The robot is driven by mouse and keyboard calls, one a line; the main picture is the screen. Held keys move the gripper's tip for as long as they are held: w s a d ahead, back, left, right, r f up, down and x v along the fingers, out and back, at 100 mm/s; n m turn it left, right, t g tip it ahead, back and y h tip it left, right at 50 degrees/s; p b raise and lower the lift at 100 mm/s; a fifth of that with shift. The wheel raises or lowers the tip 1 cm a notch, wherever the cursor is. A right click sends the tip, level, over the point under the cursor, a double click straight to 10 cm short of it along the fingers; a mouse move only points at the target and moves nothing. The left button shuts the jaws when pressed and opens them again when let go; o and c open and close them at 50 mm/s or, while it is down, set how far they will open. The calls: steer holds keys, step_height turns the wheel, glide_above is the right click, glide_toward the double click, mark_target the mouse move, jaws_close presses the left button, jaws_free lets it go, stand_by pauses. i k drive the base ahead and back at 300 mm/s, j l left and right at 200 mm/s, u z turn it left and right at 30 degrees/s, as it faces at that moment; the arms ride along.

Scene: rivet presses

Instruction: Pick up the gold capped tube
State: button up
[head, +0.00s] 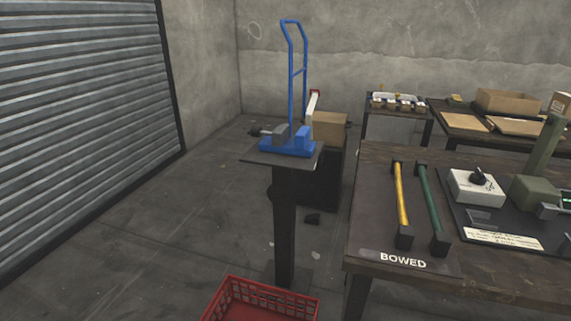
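A gold tube with black end caps (401,195) lies on the dark wooden table (480,285) at the right of the head view. Its near cap is close to the front edge, above a plate (403,259) marked BOWED. A similar green tube with black caps (430,198) lies to its right, roughly parallel and apart from it. I cannot tell whether the caps rest on the tabletop or in holders. My gripper is not in view.
A white box with a black knob (476,186) and a green press (538,185) stand right of the tubes. A blue press (290,140) stands on a pedestal to the left. A red crate (228,296) is on the floor. Open floor lies left, before a shutter.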

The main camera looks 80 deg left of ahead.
mark_target(404, 237)
steer(key=u, duration=1.3)
steer(key=i+l+u, duration=0.15)
steer(key=l, duration=0.2)
